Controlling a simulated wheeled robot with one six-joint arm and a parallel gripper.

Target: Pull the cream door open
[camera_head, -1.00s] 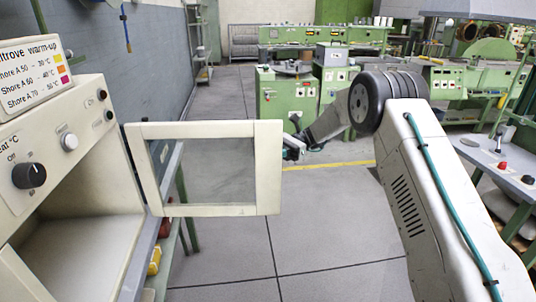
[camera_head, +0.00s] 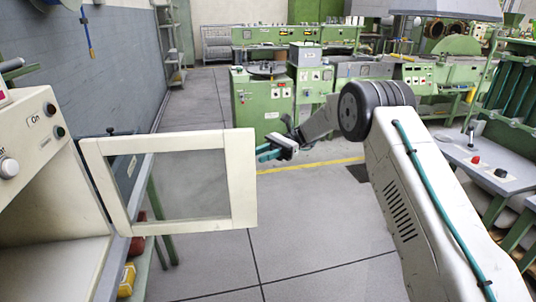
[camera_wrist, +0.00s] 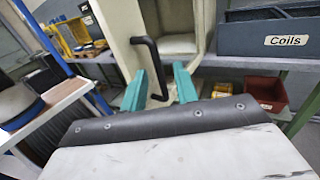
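The cream door (camera_head: 243,180), a frame around a clear pane, stands swung out from the cream oven cabinet (camera_head: 45,215) on the left in the head view. The cabinet's front lies open behind it. My gripper (camera_head: 268,152) is just right of the door's free edge, its teal fingers partly showing. In the wrist view the door (camera_wrist: 118,30) is ahead, with a black bar handle (camera_wrist: 151,52). My gripper (camera_wrist: 159,80) is open there, its fingers apart, with the handle's lower part appearing between them. I cannot tell whether they touch it.
In the wrist view a dark "Coils" box (camera_wrist: 250,38) sits on a shelf at right, above a red bin (camera_wrist: 265,92). In the head view a green machine (camera_head: 262,105) stands beyond my gripper, and a grey bench (camera_head: 490,165) is at right. The floor between is clear.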

